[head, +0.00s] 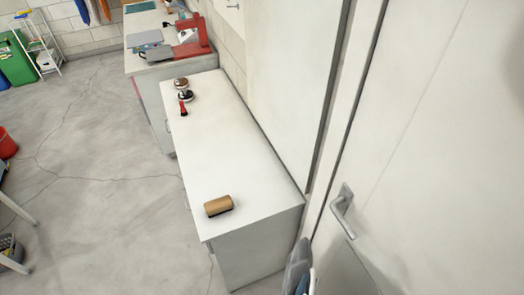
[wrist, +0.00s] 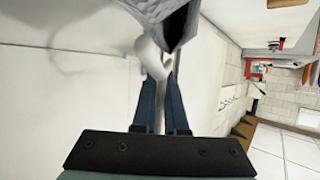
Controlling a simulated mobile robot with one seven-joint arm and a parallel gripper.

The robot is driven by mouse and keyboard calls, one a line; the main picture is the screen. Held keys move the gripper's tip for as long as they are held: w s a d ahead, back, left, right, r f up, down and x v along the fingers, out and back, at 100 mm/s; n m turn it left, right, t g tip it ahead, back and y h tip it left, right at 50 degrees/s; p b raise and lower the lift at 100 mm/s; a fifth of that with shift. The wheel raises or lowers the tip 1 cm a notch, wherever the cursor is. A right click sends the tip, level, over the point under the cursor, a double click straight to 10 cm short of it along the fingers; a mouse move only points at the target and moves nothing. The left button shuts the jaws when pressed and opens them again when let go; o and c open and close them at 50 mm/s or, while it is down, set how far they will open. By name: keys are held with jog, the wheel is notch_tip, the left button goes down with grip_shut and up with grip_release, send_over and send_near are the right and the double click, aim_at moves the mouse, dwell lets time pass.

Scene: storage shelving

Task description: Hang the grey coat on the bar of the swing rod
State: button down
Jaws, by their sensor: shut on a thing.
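My gripper (wrist: 158,90) has its two blue fingers closed on a pale, curved piece at the lower end of a grey cloth, which looks like the grey coat (wrist: 176,18). The cloth runs up out of the top of the wrist view, and most of it is hidden. In the head view a small grey part of the coat (head: 297,262) shows at the bottom edge, in front of the door, with a bit of blue finger beside it. I cannot make out the swing rod or its bar in either view.
A white door with a metal handle (head: 342,213) stands close on the right. A white cabinet (head: 215,150) bears a wooden brush-like block (head: 218,205) and small dark-and-red items (head: 183,95). A red machine (head: 192,40) stands on the bench behind. Open floor lies left.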

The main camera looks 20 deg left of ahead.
notch_tip(320, 180, up, 6)
jog(key=p, duration=0.5)
jog(key=shift+s+a+r, duration=0.15)
jog(key=shift+s, duration=0.15)
